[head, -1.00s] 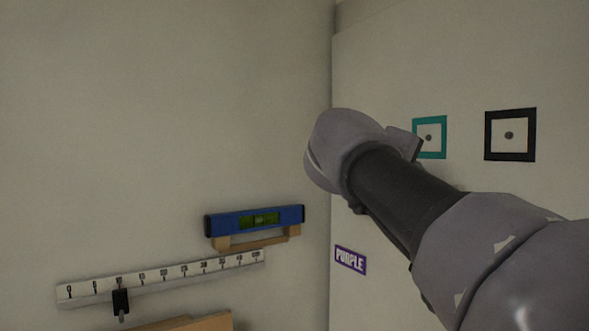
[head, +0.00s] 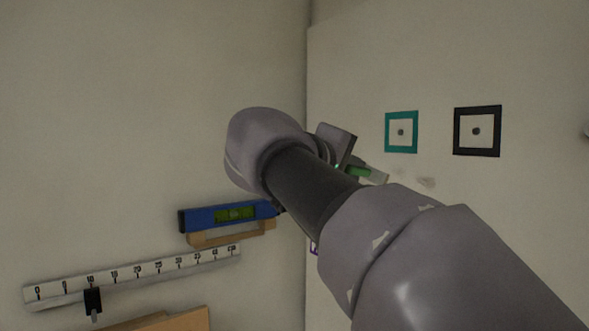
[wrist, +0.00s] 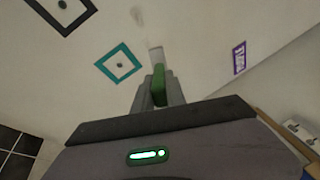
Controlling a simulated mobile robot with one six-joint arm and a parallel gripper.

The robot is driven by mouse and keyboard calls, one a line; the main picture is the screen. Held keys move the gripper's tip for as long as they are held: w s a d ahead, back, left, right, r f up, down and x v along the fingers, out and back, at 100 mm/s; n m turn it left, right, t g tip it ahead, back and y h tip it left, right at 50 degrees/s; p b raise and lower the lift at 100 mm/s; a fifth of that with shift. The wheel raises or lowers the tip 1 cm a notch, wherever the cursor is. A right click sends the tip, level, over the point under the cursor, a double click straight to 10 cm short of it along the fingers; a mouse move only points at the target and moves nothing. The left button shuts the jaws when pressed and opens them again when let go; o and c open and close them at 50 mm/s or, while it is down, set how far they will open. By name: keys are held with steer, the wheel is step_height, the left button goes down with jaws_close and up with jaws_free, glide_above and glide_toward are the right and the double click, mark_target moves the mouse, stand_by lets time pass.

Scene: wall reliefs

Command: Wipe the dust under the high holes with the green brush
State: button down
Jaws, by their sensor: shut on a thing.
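My gripper (wrist: 158,92) is shut on the green brush (wrist: 159,84). The pale bristles (wrist: 156,58) point away from my gripper toward the right wall. The brush handle (head: 358,172) partly shows behind my arm in the head view. Grey-brown dust smudges (head: 426,182) lie on the wall below a teal-framed hole (head: 401,132) and a black-framed hole (head: 477,131). A dust smudge (wrist: 138,16) shows beyond the bristle tip in the wrist view. I cannot tell whether the bristles touch the wall.
On the left wall are a blue spirit level (head: 225,216) on a wooden bracket and a white ruler (head: 135,272) with a black slider. A purple sign (wrist: 239,58) is on the right wall. Black tiles (wrist: 17,155) show at lower left in the wrist view.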

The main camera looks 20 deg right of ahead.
steer(key=shift+s+a, duration=0.3)
steer(key=shift+a, duration=0.25)
steer(key=a, duration=0.1)
steer(key=s+a, duration=0.1)
steer(key=a, duration=0.1)
steer(key=shift+d, duration=0.1)
